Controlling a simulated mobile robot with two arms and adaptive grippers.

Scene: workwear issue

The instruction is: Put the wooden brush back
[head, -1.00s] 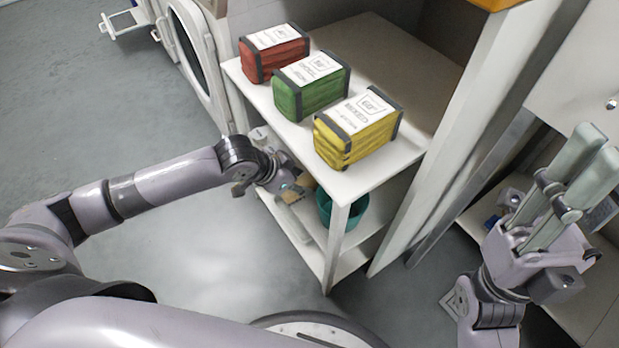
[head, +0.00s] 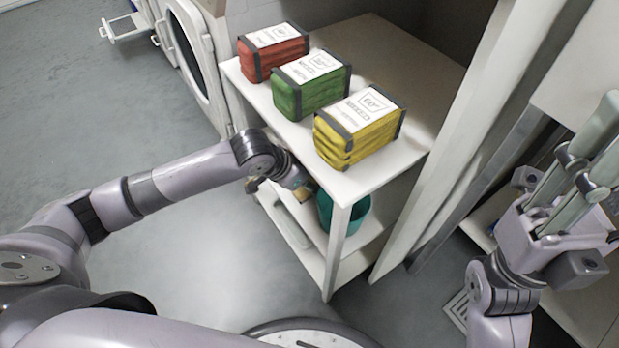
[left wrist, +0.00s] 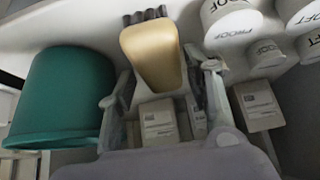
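The wooden brush (left wrist: 153,52) is tan with dark bristles at its far end, in the left wrist view. In the head view only a small tan part (head: 307,189) shows under the top shelf. My left gripper (left wrist: 166,82) is open, its fingers on either side of the brush's near end, with a gap visible at the right finger. In the head view the left gripper (head: 293,182) reaches under the top shelf and is partly hidden. My right gripper (head: 590,165) is raised at the right edge, away from the shelf; its finger gap is unclear.
A teal bucket (left wrist: 65,95) stands left of the brush. White PROOF tubs (left wrist: 232,22) and labelled boxes (left wrist: 258,105) are to the right. On the white shelf unit (head: 385,178) stand red (head: 273,55), green (head: 311,88) and yellow (head: 358,135) bundles. Open floor lies to the left.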

